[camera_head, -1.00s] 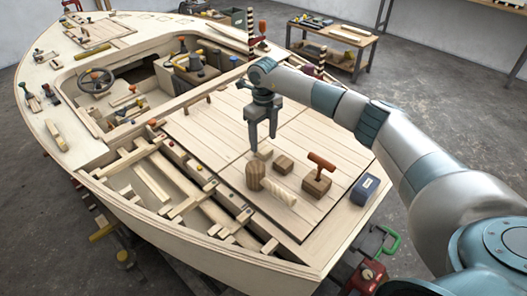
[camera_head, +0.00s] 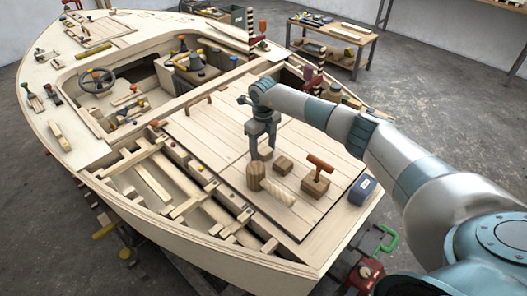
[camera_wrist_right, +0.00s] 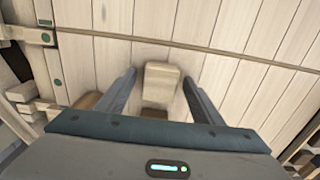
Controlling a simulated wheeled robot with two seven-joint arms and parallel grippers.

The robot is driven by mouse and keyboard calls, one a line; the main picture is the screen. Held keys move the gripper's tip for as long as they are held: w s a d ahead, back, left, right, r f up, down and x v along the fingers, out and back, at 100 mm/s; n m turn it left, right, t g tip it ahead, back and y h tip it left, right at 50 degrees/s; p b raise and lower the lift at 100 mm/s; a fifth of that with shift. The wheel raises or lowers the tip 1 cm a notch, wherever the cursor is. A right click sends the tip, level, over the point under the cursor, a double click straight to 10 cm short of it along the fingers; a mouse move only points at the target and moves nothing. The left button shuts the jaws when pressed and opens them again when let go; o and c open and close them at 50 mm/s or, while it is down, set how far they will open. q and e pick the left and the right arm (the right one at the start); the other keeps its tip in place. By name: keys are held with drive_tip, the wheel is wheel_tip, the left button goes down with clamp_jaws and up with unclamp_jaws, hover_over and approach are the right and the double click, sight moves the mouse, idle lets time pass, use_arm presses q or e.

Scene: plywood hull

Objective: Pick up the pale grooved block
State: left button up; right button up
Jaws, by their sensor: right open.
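The pale block (camera_head: 265,154) sits on the plank deck, under my right gripper (camera_head: 262,148). In the right wrist view the pale block (camera_wrist_right: 161,78) lies between the two open fingers, with a gap on each side. Its groove is too small to make out. The gripper (camera_wrist_right: 159,80) points down and is empty. The fingers partly cover the block in the head view. My left gripper is in neither view.
Near the block stand a round brown wooden piece (camera_head: 255,177), a pale twisted piece (camera_head: 279,191), a small brown block (camera_head: 283,164) and a block with a red-brown T-handle (camera_head: 316,183). A blue box (camera_head: 362,190) lies at the deck's right edge.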

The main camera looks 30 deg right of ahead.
sight(264, 150)
drive_tip(key=c, duration=1.1)
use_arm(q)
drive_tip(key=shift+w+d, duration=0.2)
use_arm(e)
drive_tip(key=shift+c, duration=0.3)
drive_tip(key=shift+r, duration=0.15)
